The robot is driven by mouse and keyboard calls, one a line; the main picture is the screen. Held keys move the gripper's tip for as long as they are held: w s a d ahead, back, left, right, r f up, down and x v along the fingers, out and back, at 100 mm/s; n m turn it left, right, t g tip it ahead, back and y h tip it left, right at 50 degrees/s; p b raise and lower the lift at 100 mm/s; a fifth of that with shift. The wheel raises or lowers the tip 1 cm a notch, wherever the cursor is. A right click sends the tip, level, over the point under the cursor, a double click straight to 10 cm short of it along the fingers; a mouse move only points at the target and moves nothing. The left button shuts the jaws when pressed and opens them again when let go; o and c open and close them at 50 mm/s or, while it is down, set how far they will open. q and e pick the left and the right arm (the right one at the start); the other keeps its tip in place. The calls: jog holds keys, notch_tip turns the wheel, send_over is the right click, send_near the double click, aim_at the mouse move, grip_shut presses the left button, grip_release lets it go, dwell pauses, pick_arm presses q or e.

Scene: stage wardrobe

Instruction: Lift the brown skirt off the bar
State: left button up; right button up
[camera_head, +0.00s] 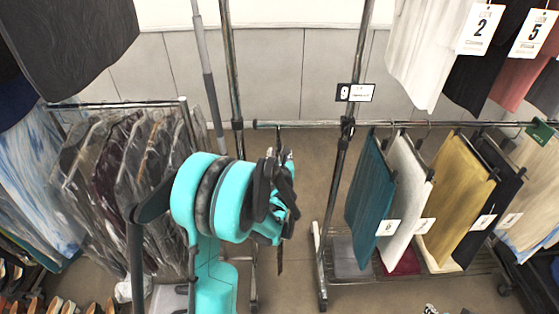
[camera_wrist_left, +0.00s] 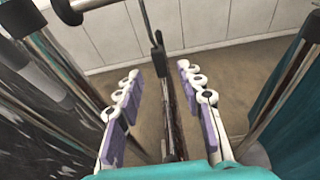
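My left gripper (camera_head: 284,180) is raised at the bar (camera_head: 300,124), just below it. In the left wrist view, its two fingers (camera_wrist_left: 158,72) stand apart on either side of a narrow, dark brown thing (camera_wrist_left: 174,120). This looks like the brown skirt seen edge-on, hanging from a dark hook (camera_wrist_left: 157,52). Gaps show between it and the fingers. In the head view the hook (camera_head: 279,132) is on the bar. My gripper hides most of the skirt there; only a thin dark strip (camera_head: 280,262) shows below. My right gripper is not in view.
A teal skirt (camera_head: 370,190) and white, mustard and black ones hang to the right on the bar. Bagged garments (camera_head: 120,190) hang at left. Shoes line the lower left.

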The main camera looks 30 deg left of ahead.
aim_at(279, 141)
pick_arm(q)
jog(key=shift+b+x, duration=0.75)
jog(key=shift+x, duration=2.3)
grip_shut()
jog(key=shift+r, duration=0.1)
jog(key=shift+r+p, duration=1.1)
jog(key=shift+r, duration=0.5)
jog(key=shift+s+d+b, duration=0.1)
jog(key=shift+s+d, duration=0.6)
jog(key=shift+s, duration=0.45)
jog(key=shift+s+d+b, duration=0.15)
jog(key=shift+s+d, duration=0.55)
jog(key=shift+s, duration=0.45)
jog(key=shift+s+d+b, duration=0.1)
jog(key=shift+s+d, duration=0.6)
jog(key=shift+s, duration=0.45)
jog(key=shift+w, duration=0.15)
